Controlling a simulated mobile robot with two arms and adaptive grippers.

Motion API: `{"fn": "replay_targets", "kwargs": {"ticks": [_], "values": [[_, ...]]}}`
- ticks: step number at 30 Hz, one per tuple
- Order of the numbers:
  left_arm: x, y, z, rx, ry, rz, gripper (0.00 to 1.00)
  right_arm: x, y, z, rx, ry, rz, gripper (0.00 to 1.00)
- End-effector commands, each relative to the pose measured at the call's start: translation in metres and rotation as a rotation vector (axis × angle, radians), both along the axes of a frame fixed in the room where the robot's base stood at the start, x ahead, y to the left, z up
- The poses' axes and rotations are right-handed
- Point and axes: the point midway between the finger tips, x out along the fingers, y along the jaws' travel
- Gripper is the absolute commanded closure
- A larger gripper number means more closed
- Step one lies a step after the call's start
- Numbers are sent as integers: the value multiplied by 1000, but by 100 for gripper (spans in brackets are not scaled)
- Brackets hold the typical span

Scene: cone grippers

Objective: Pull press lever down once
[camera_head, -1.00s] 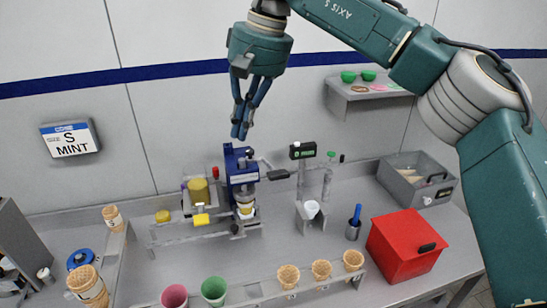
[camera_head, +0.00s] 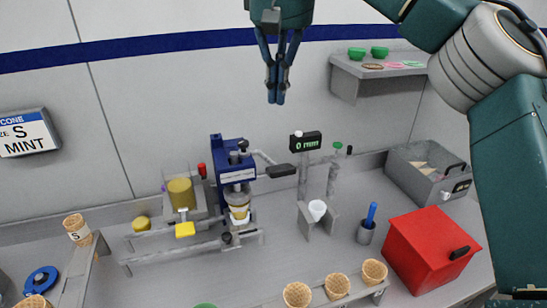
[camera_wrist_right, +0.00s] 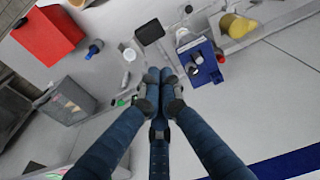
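The blue press (camera_head: 232,160) stands on the counter, with a cone holding a yellow-rimmed cup (camera_head: 238,205) under its head. Its lever ends in a black handle (camera_head: 281,171) that sticks out to the right, roughly level. In the right wrist view the handle (camera_wrist_right: 149,32) lies beyond my fingertips, beside the press (camera_wrist_right: 198,62). My right gripper (camera_head: 276,97) hangs above and slightly right of the press, clear of the handle. Its fingers point down with tips together, holding nothing; the right wrist view also shows the tips together (camera_wrist_right: 153,78). My left gripper is not in view.
A small black display (camera_head: 306,141) stands behind the handle. A white cup (camera_head: 317,209) in a stand, a blue-handled tool (camera_head: 370,215) and a red box (camera_head: 428,250) are to the right. A yellow-filled container (camera_head: 182,193) is left of the press. Cones line the front.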

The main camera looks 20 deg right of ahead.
Motion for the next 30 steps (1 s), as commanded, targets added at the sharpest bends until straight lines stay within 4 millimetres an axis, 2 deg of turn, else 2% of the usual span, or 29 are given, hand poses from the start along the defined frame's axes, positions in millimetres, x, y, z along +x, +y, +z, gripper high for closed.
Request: {"fn": "replay_targets", "kwargs": {"ticks": [14,20,30], "values": [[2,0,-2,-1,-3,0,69,1,0,-7,1,1,-1,100],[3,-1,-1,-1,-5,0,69,4,-1,-36,0,4,1,100],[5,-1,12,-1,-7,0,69,13,0,-104,0,3,1,100]]}}
